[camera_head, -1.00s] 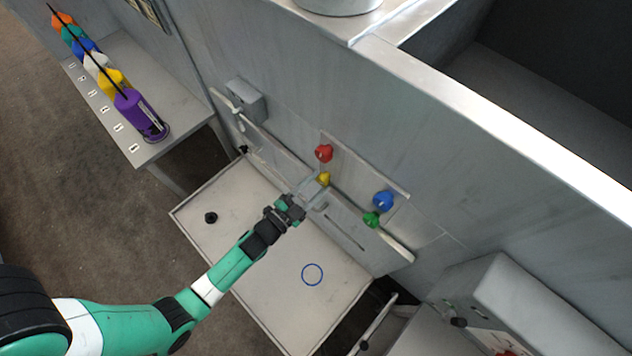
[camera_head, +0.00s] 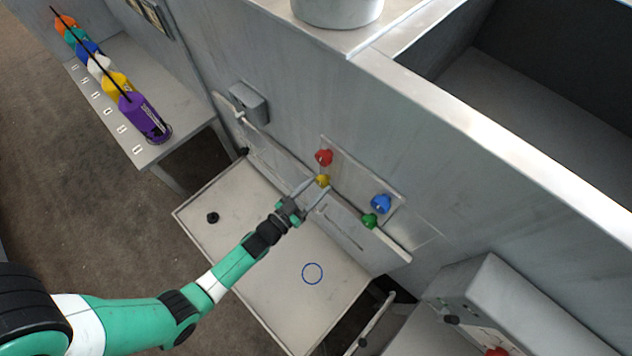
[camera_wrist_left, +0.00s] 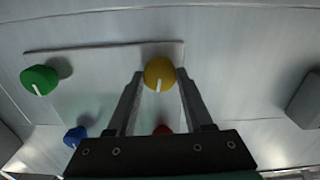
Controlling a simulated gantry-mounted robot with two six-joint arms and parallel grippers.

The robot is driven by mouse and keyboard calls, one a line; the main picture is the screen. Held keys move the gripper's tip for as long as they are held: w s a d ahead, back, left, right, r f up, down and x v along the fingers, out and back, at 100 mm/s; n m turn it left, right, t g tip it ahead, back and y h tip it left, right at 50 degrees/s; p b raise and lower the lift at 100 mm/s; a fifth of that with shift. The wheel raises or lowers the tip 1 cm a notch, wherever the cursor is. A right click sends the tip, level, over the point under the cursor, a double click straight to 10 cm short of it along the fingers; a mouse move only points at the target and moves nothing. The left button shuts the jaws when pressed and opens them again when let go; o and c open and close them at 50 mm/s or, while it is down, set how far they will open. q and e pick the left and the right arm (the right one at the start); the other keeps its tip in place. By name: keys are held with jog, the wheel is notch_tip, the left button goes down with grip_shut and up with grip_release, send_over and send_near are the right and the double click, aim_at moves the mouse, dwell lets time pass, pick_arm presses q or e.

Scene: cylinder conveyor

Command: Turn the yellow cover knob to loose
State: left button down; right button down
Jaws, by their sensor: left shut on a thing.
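The yellow knob (camera_head: 322,180) sits on the wall panel, just below the red knob (camera_head: 324,157). My left gripper (camera_head: 315,187) reaches it from below. In the left wrist view the yellow knob (camera_wrist_left: 159,74) lies between the fingertips of my left gripper (camera_wrist_left: 160,80), which is shut on it. The knob's white pointer line points downward in that view. The fingers partly cover the knob's sides. My right gripper is not in view.
A blue knob (camera_head: 381,203) and a green knob (camera_head: 370,220) are on the panel to the right. Several coloured bottles stand on a side bench (camera_head: 186,127) at left.

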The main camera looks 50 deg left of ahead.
pick_arm(q)
jog(key=shift+n, duration=0.3)
jog(key=shift+c, duration=1.5)
grip_release()
jog(key=shift+s, duration=0.1)
jog(key=s+d, duration=0.1)
jog(key=s, duration=1)
jog(key=shift+s+p, duration=0.2)
jog(key=shift+p, duration=0.25)
